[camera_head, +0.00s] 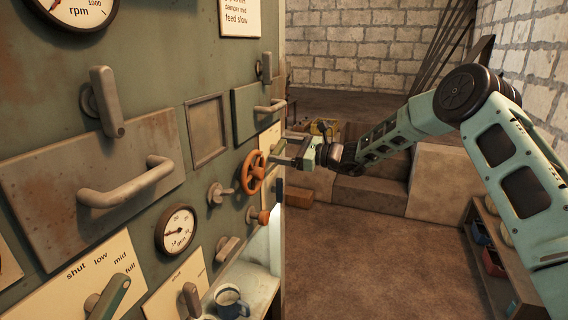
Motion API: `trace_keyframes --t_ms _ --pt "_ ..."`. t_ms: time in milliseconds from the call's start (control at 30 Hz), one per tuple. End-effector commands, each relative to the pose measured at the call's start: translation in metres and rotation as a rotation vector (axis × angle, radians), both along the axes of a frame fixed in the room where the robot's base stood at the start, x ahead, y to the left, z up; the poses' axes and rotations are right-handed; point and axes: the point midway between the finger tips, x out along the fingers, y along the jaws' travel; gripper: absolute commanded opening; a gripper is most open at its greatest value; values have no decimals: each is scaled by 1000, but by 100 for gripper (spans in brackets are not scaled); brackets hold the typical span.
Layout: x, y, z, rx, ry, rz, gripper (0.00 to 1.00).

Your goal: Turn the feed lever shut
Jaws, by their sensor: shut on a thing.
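My gripper (284,149) reaches in from the right to the far end of the green panel (150,60). Its jaws are shut on what appears to be the feed lever, in front of a pale label plate (269,138). The lever is almost wholly hidden by the fingers, so its angle cannot be told. The writing on that plate is too small to read. An orange handwheel (252,173) sits just left of and below my gripper. A notice (240,18) at the top of the panel has the words "feed slow".
Near me, a lever (107,298) sits on a plate marked shut, low, mid and full. Two bar handles, gauges and small knobs stick out from the panel. A blue mug (230,302) stands on a shelf below. A low shelf with bins (492,262) is at right; the floor between is clear.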

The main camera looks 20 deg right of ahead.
Motion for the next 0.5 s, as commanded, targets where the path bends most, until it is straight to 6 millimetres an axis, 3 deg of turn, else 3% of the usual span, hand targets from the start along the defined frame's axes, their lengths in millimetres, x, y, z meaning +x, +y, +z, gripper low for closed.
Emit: trace_keyframes --t_ms 33,500 --pt "0 -1 -10 -24 -38 -1 59" --pt "0 -1 -11 -265 -367 -1 59"
